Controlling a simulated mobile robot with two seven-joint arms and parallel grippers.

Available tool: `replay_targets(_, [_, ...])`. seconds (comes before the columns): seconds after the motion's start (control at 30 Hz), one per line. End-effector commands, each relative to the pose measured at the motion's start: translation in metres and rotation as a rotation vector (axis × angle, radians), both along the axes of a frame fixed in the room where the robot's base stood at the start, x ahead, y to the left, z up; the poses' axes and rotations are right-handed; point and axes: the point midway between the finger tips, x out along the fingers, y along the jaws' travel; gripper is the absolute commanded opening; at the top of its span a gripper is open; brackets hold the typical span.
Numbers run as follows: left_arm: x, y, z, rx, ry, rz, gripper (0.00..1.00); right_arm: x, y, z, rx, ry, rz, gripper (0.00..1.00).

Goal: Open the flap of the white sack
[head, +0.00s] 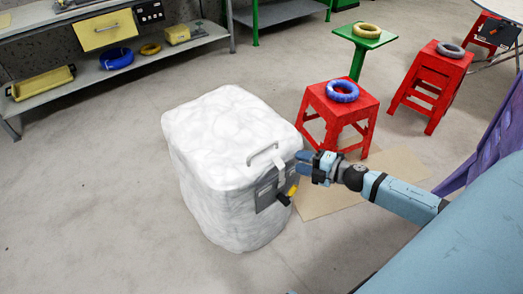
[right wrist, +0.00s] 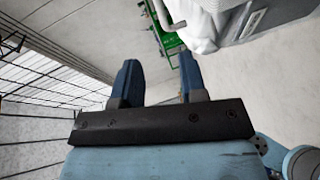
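The white sack (head: 215,135) stands on the floor in the middle of the head view, bulky and box-like, with its top closed. A light bar handle (head: 262,153) sits at its upper front edge. A grey panel (head: 267,192) with a black and yellow piece is below it. My right gripper (head: 303,163) is beside the panel's upper right, fingers toward the sack. The right wrist view shows its blue fingers (right wrist: 158,70) apart with nothing between them. Part of the sack (right wrist: 250,40) shows there at the upper right. I cannot tell whether the fingers touch it. My left gripper is out of view.
A red stool (head: 340,112) with a blue cable coil (head: 342,91) stands behind my right gripper. Another red stool (head: 432,82) and a green stand (head: 362,42) are farther back. A grey shelf (head: 150,55) runs along the wall. The floor left of the sack is clear.

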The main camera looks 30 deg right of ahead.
Motion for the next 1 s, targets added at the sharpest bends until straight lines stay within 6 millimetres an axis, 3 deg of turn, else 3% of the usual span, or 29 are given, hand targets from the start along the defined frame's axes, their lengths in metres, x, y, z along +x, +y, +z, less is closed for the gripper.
replay_targets(0.03, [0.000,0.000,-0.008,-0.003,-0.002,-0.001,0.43,0.002,-0.004,-0.008,-0.028,-0.010,0.018,0.39])
replay_targets(0.27, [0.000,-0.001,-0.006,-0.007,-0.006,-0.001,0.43,0.014,-0.003,-0.007,-0.061,-0.023,0.039,0.39])
replay_targets(0.8, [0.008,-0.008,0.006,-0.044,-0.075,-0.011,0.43,0.098,0.040,-0.024,-0.060,-0.023,0.037,0.39])
replay_targets(1.0, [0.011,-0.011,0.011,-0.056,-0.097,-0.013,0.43,0.118,0.051,-0.029,-0.058,-0.022,0.036,0.39])
